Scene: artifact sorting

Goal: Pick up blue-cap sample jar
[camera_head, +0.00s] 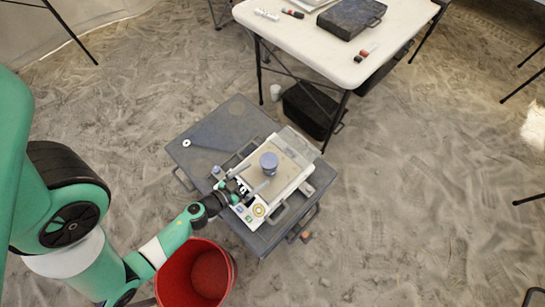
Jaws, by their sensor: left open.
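A jar with a blue-grey cap (269,161) stands upright on a pale, shallow tray (290,180) on top of a grey case. A smaller item with a bluish top (217,171) stands at the tray's left side; I cannot tell clearly what it is. My left gripper (243,188) is open at the left part of the tray, just below and left of the larger jar and apart from it. Its fingers are small and dark here, and nothing shows held between them. My right gripper is not in view.
The grey case (205,140) stands on sandy ground. A red bucket (230,262) stands below it, close to my left arm. A white table (300,40) with a dark case (350,17) stands at the top.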

